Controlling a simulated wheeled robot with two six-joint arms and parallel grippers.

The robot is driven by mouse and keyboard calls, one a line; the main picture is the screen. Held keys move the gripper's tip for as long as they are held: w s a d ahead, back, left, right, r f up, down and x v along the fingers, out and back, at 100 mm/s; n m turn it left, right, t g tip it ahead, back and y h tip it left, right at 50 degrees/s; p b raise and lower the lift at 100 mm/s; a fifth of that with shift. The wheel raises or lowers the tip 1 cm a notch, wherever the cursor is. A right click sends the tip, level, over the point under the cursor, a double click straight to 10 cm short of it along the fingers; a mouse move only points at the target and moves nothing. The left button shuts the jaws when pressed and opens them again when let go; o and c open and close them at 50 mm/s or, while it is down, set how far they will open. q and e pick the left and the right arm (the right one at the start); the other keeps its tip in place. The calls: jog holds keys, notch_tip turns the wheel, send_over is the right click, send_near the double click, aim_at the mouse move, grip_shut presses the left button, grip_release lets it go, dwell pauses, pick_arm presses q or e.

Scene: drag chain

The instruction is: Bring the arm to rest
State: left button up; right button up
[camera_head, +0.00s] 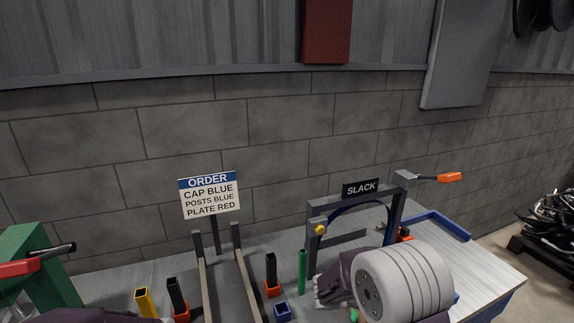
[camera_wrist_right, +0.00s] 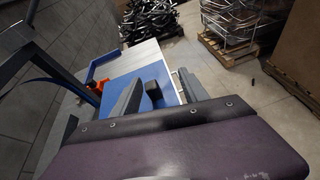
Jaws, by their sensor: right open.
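My right gripper (camera_wrist_right: 160,88) shows in the right wrist view with its two grey fingers apart. A dark block with a blue part (camera_wrist_right: 154,93) appears in the gap between them, and I cannot tell its distance; nothing looks gripped. In the head view my right arm (camera_head: 405,283) sits low at the right, in front of the frame with the SLACK sign (camera_head: 360,188), and hides part of the bench there. A purple part of my left arm (camera_head: 100,319) just enters at the bottom left; its gripper is out of view.
The bench (camera_head: 490,275) carries an ORDER sign (camera_head: 209,196), two long rails (camera_head: 245,285), a yellow post (camera_head: 144,302), a green post (camera_head: 302,271) and black posts in orange bases. A blue tray (camera_head: 437,223) lies at the back right. A block wall stands behind.

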jog(key=s+a+f+m+g+y, duration=0.1)
jog(key=s+f+m+g+y, duration=0.15)
jog(key=s, duration=0.35)
jog(key=s+f+m+g+y, duration=0.1)
jog(key=s+m+y, duration=0.25)
jog(key=s, duration=0.25)
jog(key=s+a+f+m+t+y, duration=0.1)
jog(key=a+f+m+y, duration=0.2)
jog(key=a+m, duration=0.3)
jog(key=a+f+m+t+y, duration=0.1)
jog(key=a+f+m+y, duration=0.2)
jog(key=a+m, duration=0.4)
jog(key=shift+s+a+f+y, duration=0.15)
jog(key=shift+s+a+y, duration=0.2)
jog(key=shift+a+y, duration=0.7)
jog(key=shift+a, duration=0.15)
